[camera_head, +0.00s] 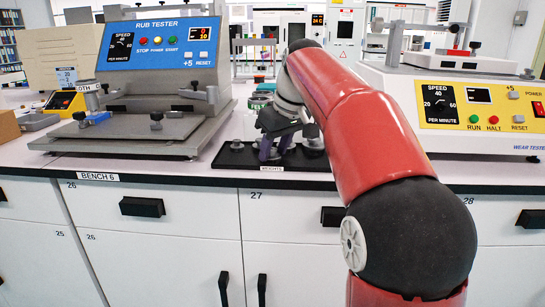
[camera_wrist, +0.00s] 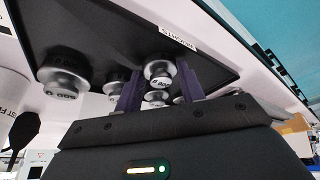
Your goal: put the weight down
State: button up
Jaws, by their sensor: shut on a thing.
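My gripper (camera_head: 275,147) is low over the black weights tray (camera_head: 226,160), with its purple fingers pointing down. In the head view the held weight is mostly hidden by the fingers. I cannot tell whether its base touches the tray. The tray also shows in the wrist view (camera_wrist: 105,32), with its label upside down. A larger silver weight (camera_wrist: 62,82) stands at the left there.
More weights (camera_wrist: 115,90) are close by on the tray, one (camera_head: 313,142) right of my gripper in the head view. The blue rub tester (camera_head: 155,45) stands left and the yellow-fronted wear tester (camera_head: 470,105) right. The bench's front edge is just before the tray.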

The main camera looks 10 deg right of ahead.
jog(key=shift+r, duration=0.1)
jog(key=o, duration=0.9)
jog(key=shift+r, duration=0.3)
jog(key=p+v, duration=0.4)
jog(key=v, duration=0.7)
jog(key=s+a+f+m+t+h, duration=0.1)
jog(key=s+f+m, duration=0.4)
jog(key=s+f, duration=2)
jog(key=shift+a+f+t+h, duration=0.3)
jog(key=shift+a+h, duration=0.2)
jog(key=shift+a, duration=0.25)
jog(key=shift+r, duration=0.1)
